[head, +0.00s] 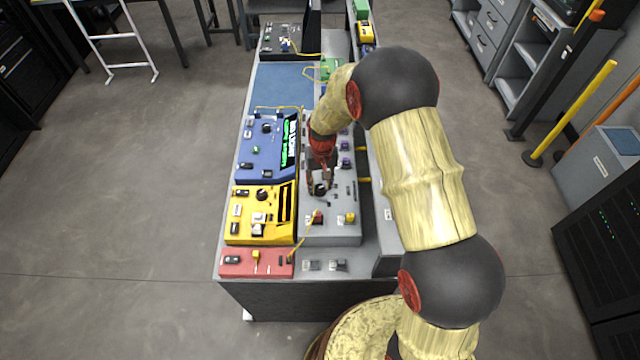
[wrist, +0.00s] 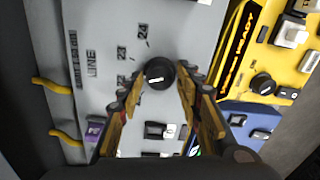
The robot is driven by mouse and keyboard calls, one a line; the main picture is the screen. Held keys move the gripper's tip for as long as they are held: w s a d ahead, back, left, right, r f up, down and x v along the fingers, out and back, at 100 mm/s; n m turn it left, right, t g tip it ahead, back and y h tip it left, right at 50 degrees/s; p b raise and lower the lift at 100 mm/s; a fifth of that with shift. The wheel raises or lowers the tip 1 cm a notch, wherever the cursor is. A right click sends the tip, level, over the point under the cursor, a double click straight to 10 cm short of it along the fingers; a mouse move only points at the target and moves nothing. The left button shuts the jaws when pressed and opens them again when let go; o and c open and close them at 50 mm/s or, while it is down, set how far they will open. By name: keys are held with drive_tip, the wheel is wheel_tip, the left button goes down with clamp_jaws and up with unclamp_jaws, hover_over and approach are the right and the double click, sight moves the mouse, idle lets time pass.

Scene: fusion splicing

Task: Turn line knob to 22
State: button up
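The line knob (wrist: 159,74) is round and black with a short white mark on its face. It sits on a grey panel (wrist: 190,30) beside the printed word LINE and the numbers 22, 23 and 24. The mark lies nearly level in the wrist view; I cannot tell which number it points to. In the head view the knob (head: 320,189) is just below my gripper. My gripper (wrist: 158,88) is open, with one finger on each side of the knob; small gaps seem to show. It also appears in the head view (head: 325,178).
A yellow unit (head: 240,213) and a blue unit (head: 258,165) stand left of the grey panel, with a red unit (head: 240,266) in front. Grey panel switches (wrist: 158,130) and a purple part (wrist: 94,130) lie near the fingers. Yellow pegs (wrist: 52,86) stick out at the panel's edge.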

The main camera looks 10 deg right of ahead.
sight(321, 186)
drive_tip(key=shift+o, duration=0.9)
drive_tip(key=shift+r, duration=0.1)
drive_tip(key=shift+w+r, duration=0.1)
drive_tip(key=shift+r, duration=0.1)
wheel_tip(321, 186, up, 12)
drive_tip(key=shift+d+f, duration=0.2)
drive_tip(key=shift+f, duration=0.05)
